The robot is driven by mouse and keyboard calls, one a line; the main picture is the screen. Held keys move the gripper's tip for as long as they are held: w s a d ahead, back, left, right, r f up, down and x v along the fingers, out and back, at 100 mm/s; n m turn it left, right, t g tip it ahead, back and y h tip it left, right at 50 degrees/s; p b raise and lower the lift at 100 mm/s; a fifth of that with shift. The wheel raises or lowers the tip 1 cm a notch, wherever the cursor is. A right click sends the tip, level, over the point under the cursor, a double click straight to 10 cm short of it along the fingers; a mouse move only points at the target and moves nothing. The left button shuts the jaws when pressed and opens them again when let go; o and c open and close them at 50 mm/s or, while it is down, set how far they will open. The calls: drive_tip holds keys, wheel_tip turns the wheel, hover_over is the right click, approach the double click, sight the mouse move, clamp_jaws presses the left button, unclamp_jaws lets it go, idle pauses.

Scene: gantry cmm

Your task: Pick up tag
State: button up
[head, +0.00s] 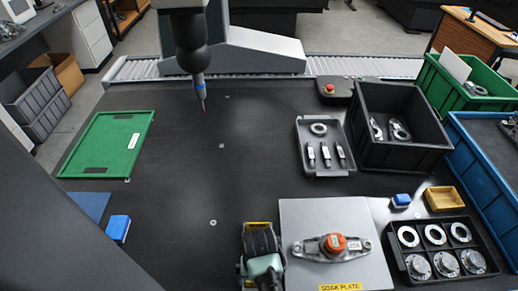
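No thing in the head view is plainly marked as the tag. An orange-red round piece (334,242) with a small pale label sits on a grey metal flanged part (318,252). I cannot tell whether this piece or its label is the tag. The part lies on the pale soak plate (300,215), which has a yellow name label (340,287) at its front edge. My gripper (261,238) shows at the bottom centre, just left of the plate, dark and seen from above. Its fingertips are hidden, so its opening and anything in it cannot be seen.
A probe (200,92) hangs over the dark table. A grey tray (325,168), black bin (402,150), yellow tray (445,198) and black tray of rings and discs (440,238) stand right. A green mat (107,144) lies left. The table's middle is clear.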

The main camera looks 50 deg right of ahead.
wheel_tip(320, 180, down, 2)
drive_tip(key=shift+a+f, duration=0.1)
drive_tip(key=shift+f, duration=0.15)
drive_tip(key=c, duration=1)
wheel_tip(320, 180, up, 10)
drive_tip(key=shift+f+p, duration=0.1)
drive_tip(key=shift+p, duration=0.3)
drive_tip(key=shift+c, duration=0.2)
wheel_tip(320, 180, up, 5)
drive_tip(key=p, duration=0.5)
drive_tip(key=shift+f, duration=0.15)
